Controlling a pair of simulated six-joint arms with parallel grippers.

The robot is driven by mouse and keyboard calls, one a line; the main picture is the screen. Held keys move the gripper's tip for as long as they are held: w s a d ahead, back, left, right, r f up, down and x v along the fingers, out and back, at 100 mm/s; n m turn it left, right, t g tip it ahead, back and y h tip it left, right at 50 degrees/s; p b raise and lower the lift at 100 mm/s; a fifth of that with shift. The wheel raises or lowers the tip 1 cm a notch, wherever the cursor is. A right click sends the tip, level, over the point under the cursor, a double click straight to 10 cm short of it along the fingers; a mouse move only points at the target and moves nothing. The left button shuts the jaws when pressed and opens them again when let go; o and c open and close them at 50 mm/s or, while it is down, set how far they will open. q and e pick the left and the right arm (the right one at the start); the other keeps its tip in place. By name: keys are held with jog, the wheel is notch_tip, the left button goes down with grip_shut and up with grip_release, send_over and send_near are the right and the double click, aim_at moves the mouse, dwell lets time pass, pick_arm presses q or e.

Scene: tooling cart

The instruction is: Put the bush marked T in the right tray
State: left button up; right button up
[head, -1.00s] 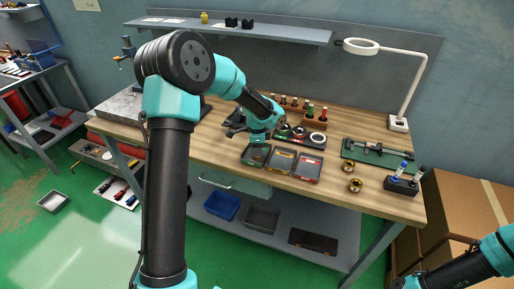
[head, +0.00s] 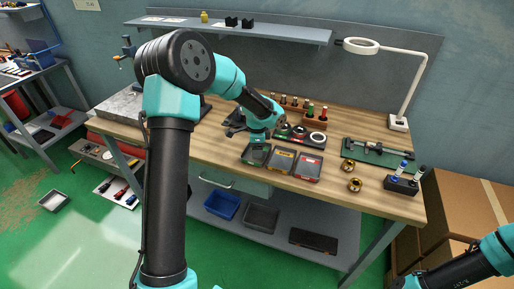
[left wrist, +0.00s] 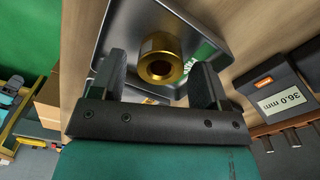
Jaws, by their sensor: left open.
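Three small trays stand in a row at the table's front edge: a green-labelled left tray (head: 246,162), a yellow-labelled middle tray (head: 280,161) and a red-labelled right tray (head: 307,167). My left gripper (head: 258,140) is low over the left tray. In the left wrist view a brass bush (left wrist: 160,68) is in a grey tray (left wrist: 112,32) with green lettering, between the open, apart fingers of my left gripper (left wrist: 160,80). The bush has a pale mark on its side; its letter is not legible. Two more brass bushes (head: 354,167) stand on the table right of the trays. My right gripper is out of view.
A black block with bottles (head: 401,184) stands at the right front, with a green fixture (head: 376,152) behind it. A dark stand with rings (head: 300,135) and a wooden rack (head: 312,121) lie behind the trays. A lamp (head: 398,123) stands at the back right.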

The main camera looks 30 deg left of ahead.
pick_arm(q)
notch_tip(320, 180, up, 12)
dwell(0.6)
dwell(0.5)
